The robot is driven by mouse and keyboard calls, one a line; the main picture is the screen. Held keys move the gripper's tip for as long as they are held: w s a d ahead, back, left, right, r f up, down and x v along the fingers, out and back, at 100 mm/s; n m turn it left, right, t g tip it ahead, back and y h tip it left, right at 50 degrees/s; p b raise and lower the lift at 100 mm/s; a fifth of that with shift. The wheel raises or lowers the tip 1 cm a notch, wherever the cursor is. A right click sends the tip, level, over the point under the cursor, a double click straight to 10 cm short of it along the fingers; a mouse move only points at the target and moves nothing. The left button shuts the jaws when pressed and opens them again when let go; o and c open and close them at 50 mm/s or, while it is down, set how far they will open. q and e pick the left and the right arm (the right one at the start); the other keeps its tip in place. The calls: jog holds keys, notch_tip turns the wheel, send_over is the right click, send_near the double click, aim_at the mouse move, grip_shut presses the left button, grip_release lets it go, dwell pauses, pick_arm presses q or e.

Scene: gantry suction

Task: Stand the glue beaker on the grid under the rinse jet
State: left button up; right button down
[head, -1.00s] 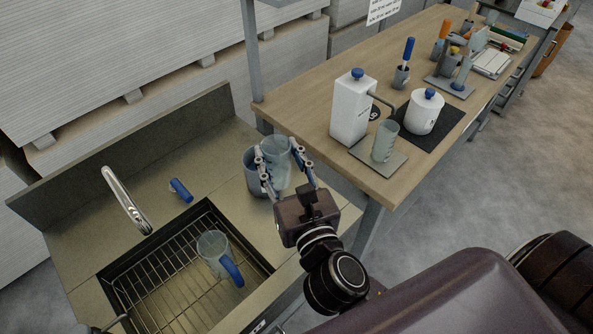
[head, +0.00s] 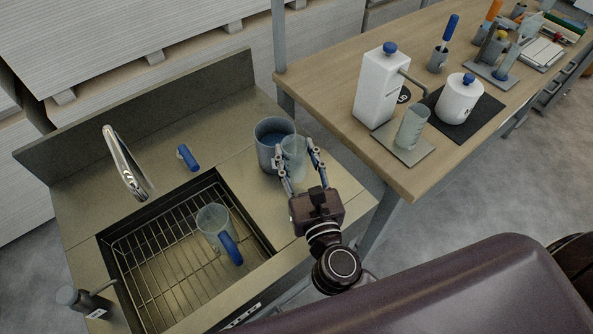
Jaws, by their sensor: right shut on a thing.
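My right gripper (head: 297,172) is shut on a clear, slightly greenish beaker (head: 293,150). It holds the beaker roughly upright at the right front side of a grey pot (head: 267,152) with bluish contents. I cannot tell whether beaker and pot touch, or whether the beaker rests on the counter. The wire grid (head: 165,262) lies in the sink to the left. A clear jug with a blue handle (head: 214,222) stands on it. The curved metal spout (head: 122,160) rises behind the sink and points toward it. My left gripper is not in view.
A small blue-capped item (head: 187,157) lies behind the sink. A dark dispenser (head: 72,298) stands at its front left. On the wooden bench (head: 340,85) are a white pump bottle (head: 378,92), a white jar (head: 459,100) and another clear beaker (head: 411,128). The grid's left part is clear.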

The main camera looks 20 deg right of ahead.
aim_at(297, 172)
jog(key=shift+f, duration=0.3)
notch_tip(297, 172, down, 4)
jog(key=shift+r+b, duration=0.2)
jog(key=shift+b, duration=0.55)
jog(key=shift+f, duration=0.35)
jog(key=c, duration=1.7)
grip_release()
jog(key=shift+f, duration=0.15)
jog(key=o, duration=0.5)
